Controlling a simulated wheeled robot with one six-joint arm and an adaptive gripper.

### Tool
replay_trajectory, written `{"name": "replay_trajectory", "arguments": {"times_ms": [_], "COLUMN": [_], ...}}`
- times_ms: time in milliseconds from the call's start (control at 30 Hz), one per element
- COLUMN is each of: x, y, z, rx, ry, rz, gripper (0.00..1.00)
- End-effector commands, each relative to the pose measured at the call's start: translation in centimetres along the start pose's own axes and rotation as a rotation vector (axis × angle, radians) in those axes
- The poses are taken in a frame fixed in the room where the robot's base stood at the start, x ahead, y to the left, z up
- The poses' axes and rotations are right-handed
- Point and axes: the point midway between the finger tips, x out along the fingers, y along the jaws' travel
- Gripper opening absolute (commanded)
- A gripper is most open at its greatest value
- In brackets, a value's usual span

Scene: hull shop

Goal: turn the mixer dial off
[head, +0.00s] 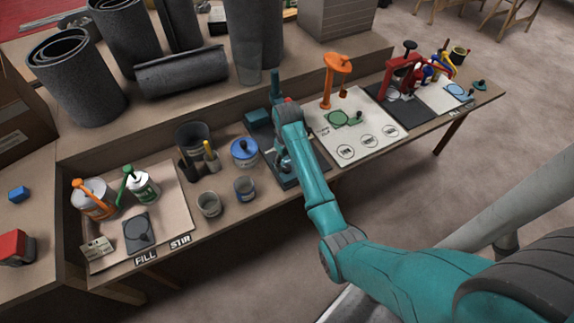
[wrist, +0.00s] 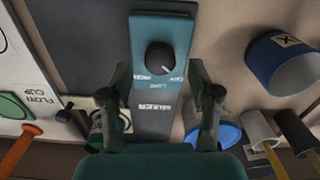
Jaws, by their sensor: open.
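The mixer's black dial (wrist: 159,55) sits on a teal panel (wrist: 146,28) in the wrist view. A pale mark on the dial points to the lower right. Small labels curve below it, too small to read surely. A dark strip below reads MIXER (wrist: 153,106). My gripper (wrist: 160,72) is open, one finger on each side of the panel and slightly below the dial. No contact with the dial shows. In the head view the mixer's teal housing (head: 257,115) stands mid-bench, and my arm hides the dial and most of my gripper.
A pale board (head: 322,147) with an orange stand (head: 335,80) lies to the right. A dark bin (head: 193,140) stands behind the cups.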

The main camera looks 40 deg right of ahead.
Motion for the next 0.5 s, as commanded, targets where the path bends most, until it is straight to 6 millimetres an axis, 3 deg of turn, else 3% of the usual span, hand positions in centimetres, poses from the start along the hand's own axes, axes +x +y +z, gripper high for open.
{"name": "replay_trajectory", "arguments": {"times_ms": [200,500], "x": [-3.5,-5.3], "y": [0.0,0.0], "z": [0.0,0.0], "rx": [0.0,0.0], "ry": [0.001,-0.001], "rz": [0.0,0.0], "gripper": [0.62,0.62]}}
